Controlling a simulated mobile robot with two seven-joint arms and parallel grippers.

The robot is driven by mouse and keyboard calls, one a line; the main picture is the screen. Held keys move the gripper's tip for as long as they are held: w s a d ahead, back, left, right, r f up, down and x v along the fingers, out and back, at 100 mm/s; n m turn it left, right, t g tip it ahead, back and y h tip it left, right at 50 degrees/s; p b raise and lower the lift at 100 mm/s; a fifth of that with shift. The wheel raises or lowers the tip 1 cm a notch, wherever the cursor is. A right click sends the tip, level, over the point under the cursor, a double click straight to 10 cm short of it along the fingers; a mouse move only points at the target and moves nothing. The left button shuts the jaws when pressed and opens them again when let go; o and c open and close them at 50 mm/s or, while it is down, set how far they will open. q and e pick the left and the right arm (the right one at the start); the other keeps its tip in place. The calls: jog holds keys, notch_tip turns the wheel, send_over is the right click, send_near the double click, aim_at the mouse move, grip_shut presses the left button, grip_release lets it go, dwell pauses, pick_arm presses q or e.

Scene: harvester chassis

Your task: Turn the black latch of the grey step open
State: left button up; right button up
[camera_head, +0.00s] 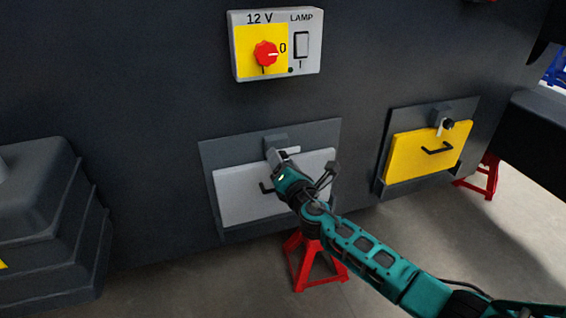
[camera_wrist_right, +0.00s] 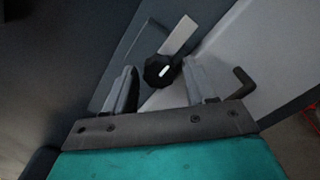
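The grey step (camera_head: 236,196) is a light panel folded up against the dark chassis wall. In the right wrist view its pale face (camera_wrist_right: 262,50) fills the right side. Its latch has a black knob (camera_wrist_right: 159,70) with a pale bar (camera_wrist_right: 181,35) running up and right from it. My right gripper (camera_head: 278,158) is at the top of the step and hides most of the latch in the head view. In the wrist view my right gripper (camera_wrist_right: 160,80) is open, with one finger on each side of the black knob. Gaps show beside the knob. My left gripper is not in view.
A black handle (camera_wrist_right: 241,84) juts from the step right of the fingers. A yellow step (camera_head: 425,152) with its own latch (camera_head: 446,125) is to the right. A switch box (camera_head: 310,68) is above. A red stand (camera_head: 313,265) is below.

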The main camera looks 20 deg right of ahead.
jog(key=shift+o, duration=0.4)
jog(key=shift+s, duration=0.1)
pick_arm(q)
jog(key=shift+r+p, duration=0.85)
jog(key=shift+p, duration=0.1)
pick_arm(e)
jog(key=s, duration=1.2)
jog(key=shift+s+d, duration=0.2)
jog(key=shift+s, duration=0.15)
pick_arm(q)
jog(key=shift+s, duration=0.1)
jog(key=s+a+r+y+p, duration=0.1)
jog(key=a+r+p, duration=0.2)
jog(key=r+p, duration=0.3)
jog(key=p, duration=0.4)
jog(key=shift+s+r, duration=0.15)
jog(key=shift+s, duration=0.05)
pick_arm(e)
jog(key=s+f+m+g, duration=0.2)
jog(key=s+m+g, duration=0.1)
jog(key=s+m, duration=0.6)
jog(key=s+a+f+m+g+y, duration=0.1)
jog(key=s+f+m+g, duration=0.2)
jog(key=s+m, duration=0.7)
jog(key=m+g, duration=0.1)
jog(key=m, duration=0.5)
jog(key=shift+s, duration=0.25)
